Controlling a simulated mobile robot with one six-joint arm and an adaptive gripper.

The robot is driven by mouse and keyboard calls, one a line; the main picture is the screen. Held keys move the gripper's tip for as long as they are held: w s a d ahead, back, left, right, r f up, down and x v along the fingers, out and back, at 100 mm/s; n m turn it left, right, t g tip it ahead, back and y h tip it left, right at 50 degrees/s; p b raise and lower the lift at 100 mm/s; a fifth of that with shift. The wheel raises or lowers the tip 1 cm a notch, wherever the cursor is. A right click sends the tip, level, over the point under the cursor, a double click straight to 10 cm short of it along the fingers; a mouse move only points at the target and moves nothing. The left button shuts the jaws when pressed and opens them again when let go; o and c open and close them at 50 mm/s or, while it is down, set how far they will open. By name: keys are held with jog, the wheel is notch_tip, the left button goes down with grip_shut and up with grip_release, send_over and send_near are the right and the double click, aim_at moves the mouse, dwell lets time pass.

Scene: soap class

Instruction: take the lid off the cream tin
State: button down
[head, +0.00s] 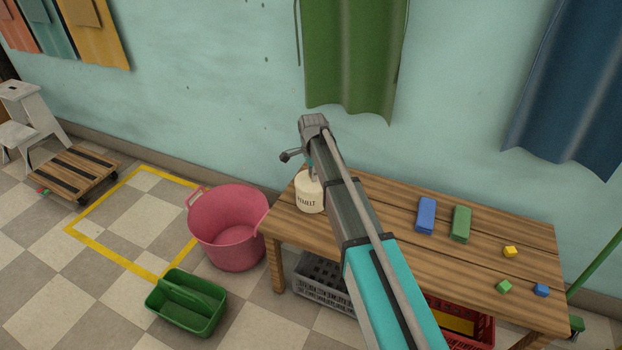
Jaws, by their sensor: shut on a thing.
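The cream tin (309,199) is a pale, round container with dark lettering. It stands upright at the left end of the wooden table (398,205). My arm reaches over the table from the front, and my gripper (311,172) points down at the tin's top. It is shut on the lid there. The fingertips and lid are small and partly hidden by my arm, so I cannot tell whether the lid is seated or raised.
Blue (426,214) and green (461,223) blocks lie mid-table, with small cubes (510,251) at the right. A pink tub (228,232) and green caddy (187,302) stand on the floor at left. Grey (322,283) and red (478,329) crates sit under the table. A green cloth (352,60) hangs behind.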

jog(key=shift+r, duration=0.15)
notch_tip(320, 180, up, 3)
jog(key=p, duration=0.3)
jog(key=s+d+r+p, duration=0.6)
jog(key=s+r+p, duration=0.3)
jog(key=s, duration=0.3)
jog(key=shift+s+r+p, duration=0.35)
jog(key=shift+p, duration=0.2)
jog(key=shift+a, duration=0.15)
dwell(0.3)
